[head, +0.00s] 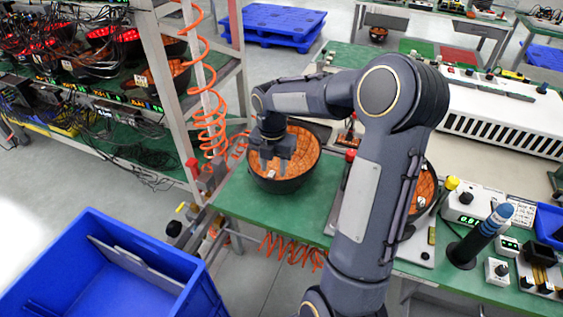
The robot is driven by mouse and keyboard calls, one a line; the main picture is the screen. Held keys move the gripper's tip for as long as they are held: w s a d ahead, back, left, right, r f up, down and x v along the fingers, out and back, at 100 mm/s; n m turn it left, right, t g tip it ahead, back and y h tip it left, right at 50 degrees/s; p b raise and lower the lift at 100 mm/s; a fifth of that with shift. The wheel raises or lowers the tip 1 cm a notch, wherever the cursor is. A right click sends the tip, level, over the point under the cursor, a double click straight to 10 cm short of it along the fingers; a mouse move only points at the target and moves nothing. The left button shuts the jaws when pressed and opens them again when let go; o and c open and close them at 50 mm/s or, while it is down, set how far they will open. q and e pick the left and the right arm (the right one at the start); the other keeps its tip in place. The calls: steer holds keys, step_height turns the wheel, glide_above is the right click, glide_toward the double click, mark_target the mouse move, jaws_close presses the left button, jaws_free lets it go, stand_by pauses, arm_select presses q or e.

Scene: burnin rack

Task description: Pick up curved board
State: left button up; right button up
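A curved board (305,150), orange inside a round black bowl-like shell, sits on the green table top near its left end. My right gripper (274,165) reaches down over the left part of this bowl, with its fingertips at or just above the orange surface. I cannot tell whether the fingers touch the board or how far apart they are. A second curved board (426,190) lies further right on a fixture, partly hidden behind my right arm. My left gripper is not in view.
A blue bin (110,262) stands on the floor at the lower left. A rack (165,75) with more lit boards and cables stands at the left, with a coiled orange hose beside it. A blue-topped dark post (480,238) and small instruments crowd the table's right.

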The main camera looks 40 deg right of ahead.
mark_target(273, 173)
step_height(273, 173, down, 4)
steer(key=shift+r, duration=0.25)
jaws_close()
steer(key=shift+r, duration=0.1)
